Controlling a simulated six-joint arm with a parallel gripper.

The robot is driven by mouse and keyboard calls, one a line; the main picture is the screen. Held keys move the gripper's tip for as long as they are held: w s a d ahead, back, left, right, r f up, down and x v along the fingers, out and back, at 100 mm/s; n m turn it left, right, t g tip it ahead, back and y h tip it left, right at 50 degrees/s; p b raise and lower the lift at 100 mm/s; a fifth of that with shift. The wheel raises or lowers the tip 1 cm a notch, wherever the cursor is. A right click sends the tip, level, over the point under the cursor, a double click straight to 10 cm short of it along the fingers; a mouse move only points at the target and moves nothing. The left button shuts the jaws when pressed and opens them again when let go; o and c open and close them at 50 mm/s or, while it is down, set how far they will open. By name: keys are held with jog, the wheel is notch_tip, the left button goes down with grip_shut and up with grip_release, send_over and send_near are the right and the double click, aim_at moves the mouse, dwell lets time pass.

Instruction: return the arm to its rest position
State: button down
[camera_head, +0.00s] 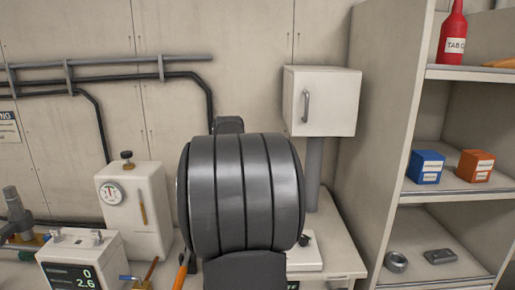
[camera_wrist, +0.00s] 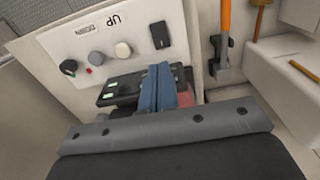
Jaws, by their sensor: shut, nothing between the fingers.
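My gripper (camera_wrist: 165,88) shows in the middle of the wrist view, beyond the dark rounded body of my own wrist. Its two blue finger pads lie side by side, shut, with nothing seen between them. It points toward a pale panel (camera_wrist: 80,38) with knobs and UP and DOWN lettering; whether it touches anything there I cannot tell. In the head view my dark, banded arm link fills the middle and hides the gripper.
A white cabinet (camera_head: 320,101) on a grey post stands behind my arm. A shelf unit (camera_head: 387,150) at right holds a red bottle (camera_head: 453,35), blue box (camera_head: 426,167) and orange box (camera_head: 475,166). A gauge unit (camera_head: 134,215) and display box (camera_head: 82,262) stand left. An orange-handled tool (camera_wrist: 224,40) is near the panel.

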notch_tip(320, 180, down, 4)
jog(key=shift+r, duration=0.1)
notch_tip(320, 180, up, 8)
jog(key=shift+r, duration=0.2)
notch_tip(320, 180, down, 9)
jog(key=shift+r, duration=0.1)
notch_tip(320, 180, up, 8)
jog(key=g, duration=0.1)
jog(key=shift+a+f+g, duration=0.25)
jog(key=shift+a+g, duration=0.05)
jog(key=shift+a, duration=0.15)
dwell(0.4)
